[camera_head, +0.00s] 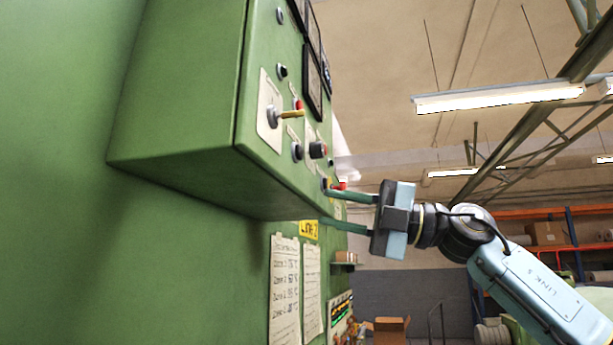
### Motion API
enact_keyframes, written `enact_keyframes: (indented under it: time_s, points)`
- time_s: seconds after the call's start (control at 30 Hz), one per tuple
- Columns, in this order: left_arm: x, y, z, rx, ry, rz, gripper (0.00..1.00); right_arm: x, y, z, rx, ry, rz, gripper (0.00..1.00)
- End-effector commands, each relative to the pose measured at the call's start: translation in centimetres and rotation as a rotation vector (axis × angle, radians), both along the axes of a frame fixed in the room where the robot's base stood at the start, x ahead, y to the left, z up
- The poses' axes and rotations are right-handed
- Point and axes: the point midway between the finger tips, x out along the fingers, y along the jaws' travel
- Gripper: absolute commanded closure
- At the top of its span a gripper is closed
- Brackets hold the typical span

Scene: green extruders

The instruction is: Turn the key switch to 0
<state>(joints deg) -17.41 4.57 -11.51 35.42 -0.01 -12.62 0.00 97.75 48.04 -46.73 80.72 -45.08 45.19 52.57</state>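The key switch (272,118) sits on a pale plate on the front of a green control box. A yellow key or lever (291,114) sticks out of it to the right. Its labels are too small to read. My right gripper (323,206) reaches in from the right, below and to the right of the key switch. Its two fingers are spread apart with nothing seen between them. The upper fingertip is close to a small control low on the panel; I cannot tell whether they touch. My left gripper is not in view.
The green control box (185,100) juts out from a green wall. Several knobs and buttons, including a red-capped one (318,150), surround the switch. Paper sheets (285,290) hang below. Shelves and an open cardboard box (390,330) stand farther back. Space right of the panel is open.

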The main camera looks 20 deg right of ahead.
Motion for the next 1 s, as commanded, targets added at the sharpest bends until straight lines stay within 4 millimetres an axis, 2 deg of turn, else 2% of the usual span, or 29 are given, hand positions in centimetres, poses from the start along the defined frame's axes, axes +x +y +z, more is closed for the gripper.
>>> enact_keyframes:
  time_s: [0.03, 0.1, 0.2, 0.3, 0.4, 0.53, 0.67, 1.0]
  points:
    - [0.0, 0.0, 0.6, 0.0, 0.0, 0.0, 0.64, -3.1, -0.2, 2.9, -0.066, -0.058, -0.016, 0.71]
    - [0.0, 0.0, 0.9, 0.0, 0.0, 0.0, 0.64, -6.7, -0.3, 5.2, -0.151, -0.109, -0.043, 0.71]
    - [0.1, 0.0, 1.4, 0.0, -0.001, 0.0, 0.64, -11.0, -0.9, 7.5, -0.25, -0.165, -0.096, 0.71]
    - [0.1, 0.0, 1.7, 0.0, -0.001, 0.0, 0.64, -14.2, -1.5, 8.9, -0.318, -0.2, -0.149, 0.71]
    - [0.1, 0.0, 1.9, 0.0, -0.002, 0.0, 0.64, -16.2, -2.0, 9.6, -0.359, -0.22, -0.189, 0.71]
    - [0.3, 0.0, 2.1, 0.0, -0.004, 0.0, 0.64, -17.2, -2.2, 9.9, -0.381, -0.231, -0.215, 0.71]
    - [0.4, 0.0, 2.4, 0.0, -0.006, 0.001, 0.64, -16.7, -1.2, 9.9, -0.387, -0.231, -0.219, 0.71]
    - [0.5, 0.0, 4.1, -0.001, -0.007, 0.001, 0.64, -12.9, 4.5, 10.1, -0.385, -0.231, -0.214, 0.71]
